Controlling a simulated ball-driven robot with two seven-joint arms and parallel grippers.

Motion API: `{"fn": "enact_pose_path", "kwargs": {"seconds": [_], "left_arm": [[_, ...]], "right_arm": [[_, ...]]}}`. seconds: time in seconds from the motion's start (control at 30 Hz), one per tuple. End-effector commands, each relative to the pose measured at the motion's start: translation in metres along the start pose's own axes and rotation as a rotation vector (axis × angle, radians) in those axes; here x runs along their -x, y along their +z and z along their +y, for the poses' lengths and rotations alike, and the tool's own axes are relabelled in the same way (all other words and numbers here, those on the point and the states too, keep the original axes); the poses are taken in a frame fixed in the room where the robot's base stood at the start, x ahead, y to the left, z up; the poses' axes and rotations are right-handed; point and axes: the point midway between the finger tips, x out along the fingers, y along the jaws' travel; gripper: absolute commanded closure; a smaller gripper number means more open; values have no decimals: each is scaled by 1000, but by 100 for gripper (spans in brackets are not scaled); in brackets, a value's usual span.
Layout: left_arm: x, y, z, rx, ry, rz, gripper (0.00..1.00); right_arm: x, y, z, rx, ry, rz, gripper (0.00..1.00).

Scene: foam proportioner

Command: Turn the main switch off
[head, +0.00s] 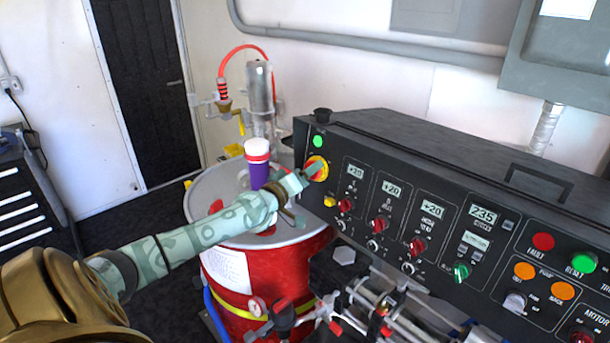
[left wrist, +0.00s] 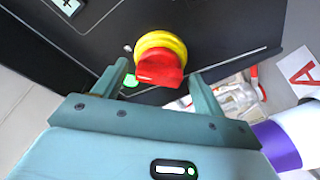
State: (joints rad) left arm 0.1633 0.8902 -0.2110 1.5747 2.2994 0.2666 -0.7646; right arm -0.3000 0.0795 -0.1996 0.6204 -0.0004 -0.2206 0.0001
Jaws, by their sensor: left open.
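The main switch is a red rotary knob (left wrist: 160,70) on a yellow ring (left wrist: 161,43), on the dark control panel. In the head view the main switch (head: 317,168) is at the panel's left end, partly hidden by my left gripper (head: 306,175). In the left wrist view my left gripper (left wrist: 160,74) is open, with one finger on each side of the red knob. Gaps show between the knob and both fingers, so it is not clamped. My right gripper is not in view.
The control panel (head: 425,140) carries displays, several red knobs and lit buttons. A red drum (head: 265,270) with a grey lid stands left of it, with a purple and white bottle (head: 258,165) on top. Valves and hoses crowd the space below the panel.

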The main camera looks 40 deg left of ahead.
Motion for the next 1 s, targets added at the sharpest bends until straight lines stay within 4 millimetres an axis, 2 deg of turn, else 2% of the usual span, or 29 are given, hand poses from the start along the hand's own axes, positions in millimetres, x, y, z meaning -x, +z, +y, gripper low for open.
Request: {"fn": "enact_pose_path", "kwargs": {"seconds": [0.27, 0.43, 0.77, 1.0], "left_arm": [[-2, 0, 0, 1, 1, 0, 29], [-2, 0, 0, 1, 1, 0, 74], [-1, -2, 2, 27, -7, 0, 74], [-1, -4, 5, 142, -38, -2, 74]], "right_arm": [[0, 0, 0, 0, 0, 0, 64], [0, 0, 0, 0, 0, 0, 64], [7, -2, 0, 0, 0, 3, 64], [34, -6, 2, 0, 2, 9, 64]]}}
